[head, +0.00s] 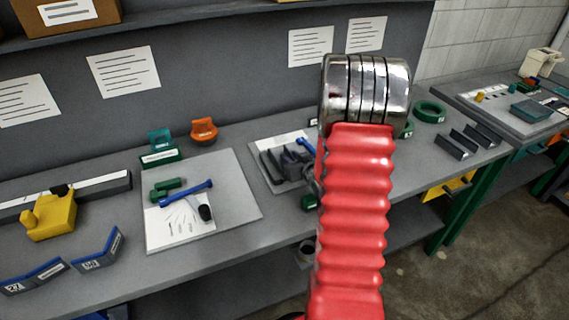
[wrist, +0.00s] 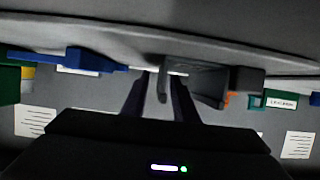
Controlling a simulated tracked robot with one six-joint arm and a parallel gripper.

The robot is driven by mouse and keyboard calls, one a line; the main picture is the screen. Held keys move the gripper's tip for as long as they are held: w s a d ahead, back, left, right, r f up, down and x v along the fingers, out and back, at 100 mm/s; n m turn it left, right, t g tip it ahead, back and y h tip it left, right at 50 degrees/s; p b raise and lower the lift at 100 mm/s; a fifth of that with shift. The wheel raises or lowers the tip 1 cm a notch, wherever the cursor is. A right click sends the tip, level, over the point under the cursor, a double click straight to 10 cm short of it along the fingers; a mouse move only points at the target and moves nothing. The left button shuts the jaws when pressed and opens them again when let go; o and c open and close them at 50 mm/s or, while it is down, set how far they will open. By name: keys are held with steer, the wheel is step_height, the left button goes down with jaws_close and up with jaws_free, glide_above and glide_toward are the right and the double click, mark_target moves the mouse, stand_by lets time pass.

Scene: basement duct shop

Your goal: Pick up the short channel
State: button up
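A short dark grey channel (head: 271,168) lies on the board at mid-bench, beside my gripper (head: 297,162). In the wrist view, the channel (wrist: 208,80) shows just right of centre, with one upright flange appearing between the fingers of my gripper (wrist: 158,88). The two dark fingers are apart, with a visible gap. I cannot tell whether either finger touches the flange. In the head view my red arm hides part of the board and the area behind the gripper.
A blue-handled tool (head: 306,146) lies near the gripper. Two dark channel-like pieces (head: 451,146) lie further right. A green ring (head: 430,111) sits behind them.

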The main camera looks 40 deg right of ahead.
mark_target(291, 155)
jaws_close()
stand_by(0.5)
steer(key=shift+r, duration=5)
